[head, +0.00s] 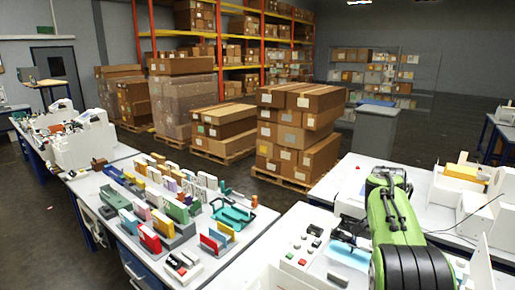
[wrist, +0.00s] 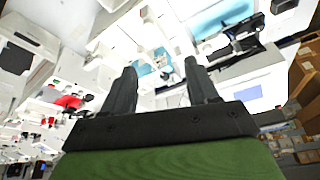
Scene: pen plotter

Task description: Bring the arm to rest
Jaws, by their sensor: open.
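My green arm (head: 395,225) reaches over the white bench at the right of the head view. My gripper (wrist: 160,68) shows in the wrist view with its two dark fingers spread apart. Nothing is between the fingers. Past them, out of focus and tilted, are white bench surfaces and pale blue parts (wrist: 150,72). In the head view the gripper itself is hard to make out among dark parts near the arm. No contact between the fingers and anything shows.
A white table (head: 262,222) at the centre left holds several coloured upright blocks and a teal tray (head: 232,214). A panel with red and green buttons (head: 303,245) lies left of my arm. Stacked cardboard boxes (head: 298,130) stand behind. Dark floor separates the benches.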

